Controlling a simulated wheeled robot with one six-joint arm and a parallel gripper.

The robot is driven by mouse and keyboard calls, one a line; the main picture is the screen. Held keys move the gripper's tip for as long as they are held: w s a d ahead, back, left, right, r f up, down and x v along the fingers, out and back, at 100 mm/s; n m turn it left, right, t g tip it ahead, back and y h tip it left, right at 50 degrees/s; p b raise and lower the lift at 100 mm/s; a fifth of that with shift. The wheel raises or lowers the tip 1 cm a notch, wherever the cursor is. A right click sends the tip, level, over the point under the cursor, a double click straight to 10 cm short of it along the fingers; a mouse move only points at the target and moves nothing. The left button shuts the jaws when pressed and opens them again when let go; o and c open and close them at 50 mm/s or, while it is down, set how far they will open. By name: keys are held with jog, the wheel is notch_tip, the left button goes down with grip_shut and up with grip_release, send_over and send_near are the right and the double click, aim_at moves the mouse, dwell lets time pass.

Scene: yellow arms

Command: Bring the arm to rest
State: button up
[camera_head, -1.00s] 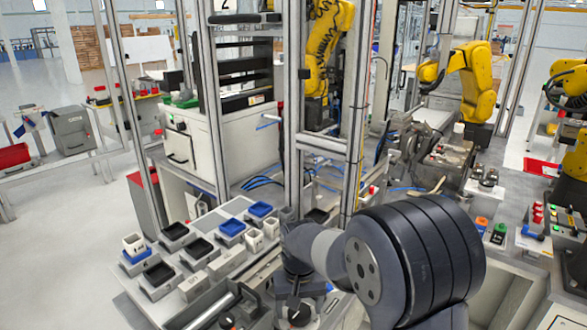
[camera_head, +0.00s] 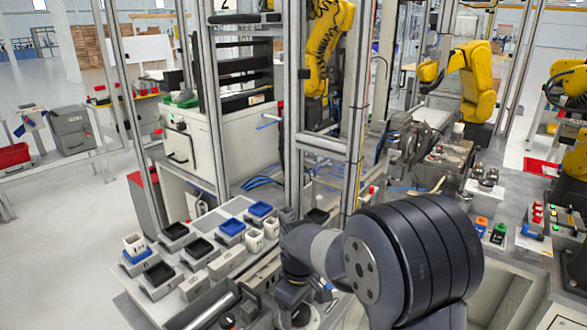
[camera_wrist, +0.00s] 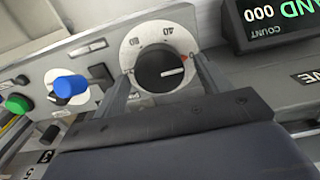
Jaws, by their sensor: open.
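My gripper (camera_wrist: 160,72) is open in the wrist view, its two fingers on either side of a black dial knob (camera_wrist: 158,74). The knob has a white pointer line and sits on a round white scale plate (camera_wrist: 140,42) with numbers and a red mark. Whether the fingers touch the knob cannot be told. In the head view my grey arm (camera_head: 325,250) reaches down over the front edge of the bench, and its fingertips are hard to make out there.
A blue knob (camera_wrist: 70,86) and a green button (camera_wrist: 17,103) lie left of the dial. A display box (camera_wrist: 275,22) stands right of it. In the head view, small trays (camera_head: 158,274) fill the bench at left, beside a metal frame post (camera_head: 295,110). Yellow arms (camera_head: 472,85) stand farther back.

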jog(key=shift+n, duration=0.9)
jog(key=shift+s, duration=0.15)
